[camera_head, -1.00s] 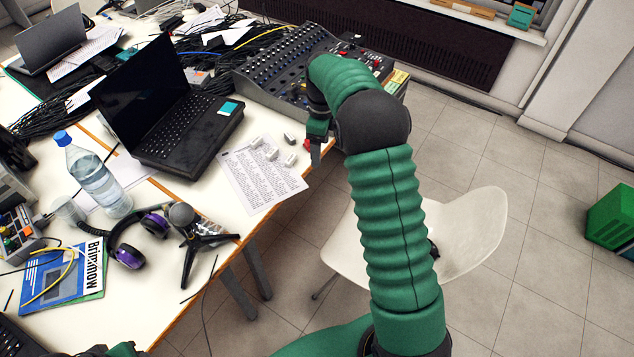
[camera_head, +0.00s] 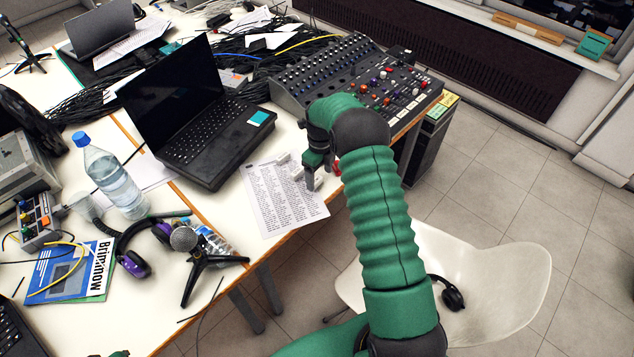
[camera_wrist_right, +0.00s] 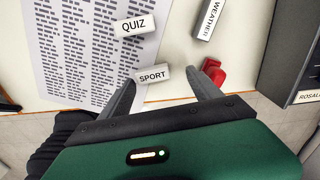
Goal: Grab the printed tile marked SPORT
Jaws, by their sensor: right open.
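The SPORT tile (camera_wrist_right: 152,75) is a small white block with black print, lying near the table edge in the right wrist view. My right gripper (camera_wrist_right: 160,77) is open, with one finger on each side of the tile; its left finger is very close to the tile and a gap shows on the right. I cannot tell whether a finger touches it. In the head view my right gripper (camera_head: 318,176) is low over the table edge by the printed sheet, and hides much of the tiles. My left gripper is not in view.
The QUIZ tile (camera_wrist_right: 135,25) and WEATHER tile (camera_wrist_right: 209,18) lie beyond SPORT. A red object (camera_wrist_right: 213,72) is beside the right finger. The printed sheet (camera_head: 275,210) lies left of the gripper. A mixing console (camera_head: 400,90) stands behind; a laptop (camera_head: 205,140) is to the left.

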